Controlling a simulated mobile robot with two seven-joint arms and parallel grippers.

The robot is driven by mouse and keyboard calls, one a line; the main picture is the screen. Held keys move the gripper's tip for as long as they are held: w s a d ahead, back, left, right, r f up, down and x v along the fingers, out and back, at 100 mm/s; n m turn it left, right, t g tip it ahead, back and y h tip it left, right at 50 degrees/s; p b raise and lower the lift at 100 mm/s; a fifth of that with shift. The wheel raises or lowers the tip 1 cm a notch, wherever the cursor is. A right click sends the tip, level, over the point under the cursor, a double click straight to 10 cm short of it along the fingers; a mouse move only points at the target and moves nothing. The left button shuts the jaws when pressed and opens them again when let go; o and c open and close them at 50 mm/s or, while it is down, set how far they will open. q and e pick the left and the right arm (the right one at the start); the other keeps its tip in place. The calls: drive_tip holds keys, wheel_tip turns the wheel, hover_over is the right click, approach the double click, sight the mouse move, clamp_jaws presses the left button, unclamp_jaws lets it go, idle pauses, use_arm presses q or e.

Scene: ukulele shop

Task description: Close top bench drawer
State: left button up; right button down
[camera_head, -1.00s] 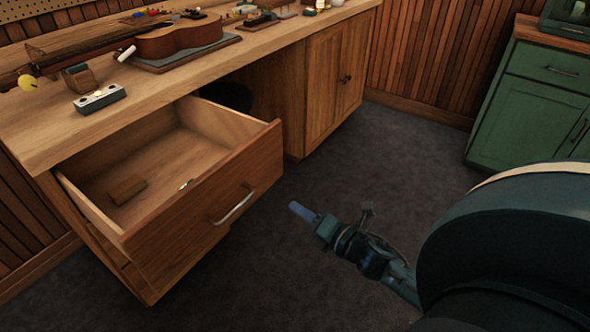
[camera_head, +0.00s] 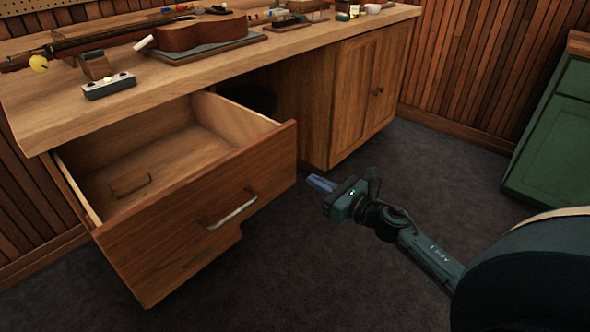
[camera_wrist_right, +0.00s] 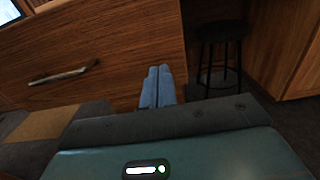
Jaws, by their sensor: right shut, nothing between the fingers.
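The top bench drawer (camera_head: 190,225) is pulled far out of the wooden workbench, with a silver bar handle (camera_head: 229,211) on its front. A small wooden block (camera_head: 129,183) lies inside it. My right gripper (camera_head: 320,183) is shut and empty, to the right of the drawer front and apart from it in the head view. In the right wrist view the shut fingertips (camera_wrist_right: 157,86) point toward the right part of the drawer front (camera_wrist_right: 110,50), with the handle (camera_wrist_right: 63,76) to the left. My left gripper is not in view.
A ukulele (camera_head: 200,33) on a mat, a metal-topped block (camera_head: 109,86) and small items lie on the bench top (camera_head: 60,110). A dark stool (camera_wrist_right: 221,35) stands under the bench, beside a wooden cabinet (camera_head: 350,95). A green cabinet (camera_head: 553,150) stands at the right. The grey floor between is clear.

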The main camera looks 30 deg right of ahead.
sight(285, 165)
drive_tip(key=x, duration=0.7)
drive_tip(key=shift+w+a+f, duration=0.1)
drive_tip(key=shift+w, duration=0.2)
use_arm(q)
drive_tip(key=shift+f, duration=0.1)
